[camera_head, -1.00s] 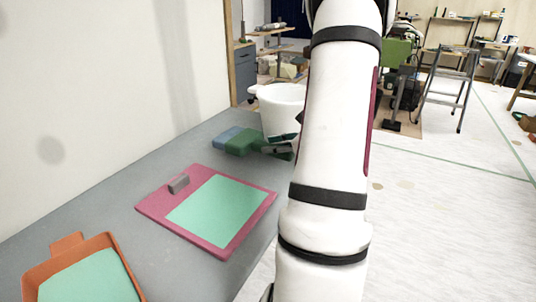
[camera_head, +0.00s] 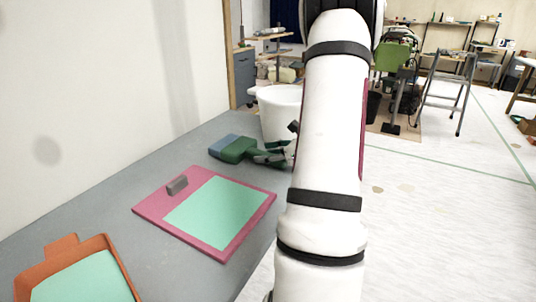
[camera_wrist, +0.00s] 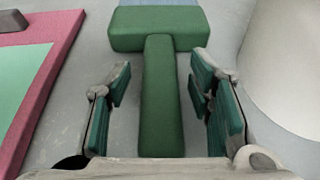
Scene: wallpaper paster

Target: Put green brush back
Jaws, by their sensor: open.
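The green brush (camera_head: 236,151) lies on the grey table near its far end, with blue bristles toward the wall. In the wrist view its green handle (camera_wrist: 160,95) points toward me and its wide green head lies beyond. My gripper (camera_head: 272,152) is at the handle end of the brush. In the wrist view my gripper (camera_wrist: 160,100) is open, with one finger on each side of the handle and a gap on both sides. The white bucket (camera_head: 279,112) stands just beyond the brush; its side also shows at the right of the wrist view (camera_wrist: 290,70).
A pink board (camera_head: 152,207) with a green sheet and a small grey block (camera_head: 177,185) lies nearer on the grey table (camera_head: 90,208). An orange tray (camera_head: 32,284) holding green sits at the front left. The wall (camera_head: 100,80) borders the table's left side.

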